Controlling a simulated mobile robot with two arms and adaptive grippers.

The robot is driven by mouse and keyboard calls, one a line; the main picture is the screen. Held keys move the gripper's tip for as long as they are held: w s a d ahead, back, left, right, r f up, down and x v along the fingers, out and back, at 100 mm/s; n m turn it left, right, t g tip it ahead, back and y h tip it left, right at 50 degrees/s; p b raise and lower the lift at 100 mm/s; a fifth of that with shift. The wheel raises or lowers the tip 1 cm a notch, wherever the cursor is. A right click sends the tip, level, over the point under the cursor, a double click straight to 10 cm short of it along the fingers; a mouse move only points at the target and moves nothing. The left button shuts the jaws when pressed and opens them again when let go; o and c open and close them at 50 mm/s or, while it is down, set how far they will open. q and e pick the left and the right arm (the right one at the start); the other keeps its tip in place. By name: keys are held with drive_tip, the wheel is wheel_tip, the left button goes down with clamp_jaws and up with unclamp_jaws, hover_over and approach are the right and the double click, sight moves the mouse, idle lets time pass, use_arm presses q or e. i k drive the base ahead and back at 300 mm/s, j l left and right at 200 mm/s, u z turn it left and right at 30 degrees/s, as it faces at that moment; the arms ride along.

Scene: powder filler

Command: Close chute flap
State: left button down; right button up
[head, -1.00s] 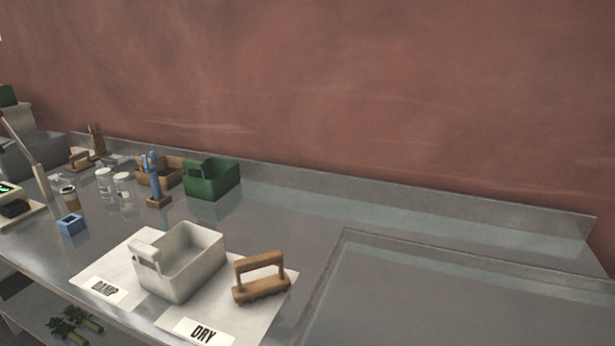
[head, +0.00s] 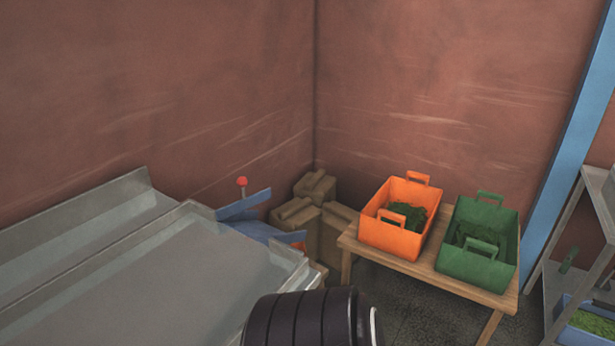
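A blue part (head: 248,205) with flat plates shows just past the right end of the metal bench. A red knob (head: 242,182) stands up on a short stem there. This may be the chute flap, but I cannot tell for sure, nor whether it is open or shut. Its lower part is hidden behind the raised end of the metal work surface (head: 150,290). Neither of my grippers is in view.
Brown sacks (head: 315,215) are piled in the corner. A wooden table (head: 445,279) to the right carries an orange crate (head: 390,239) and a green crate (head: 475,266), both with green leafy stuff inside. A metal shelf (head: 560,265) and blue post (head: 570,140) stand at far right.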

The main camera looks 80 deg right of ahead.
sight(231, 209)
drive_tip(key=z, duration=2.15)
drive_tip(key=i+l+u, duration=0.1)
drive_tip(key=l+u, duration=0.15)
drive_tip(key=u, duration=0.15)
drive_tip(key=l+u, duration=0.35)
drive_tip(key=i+l+u, duration=0.1)
drive_tip(key=u, duration=0.3)
drive_tip(key=l, duration=0.1)
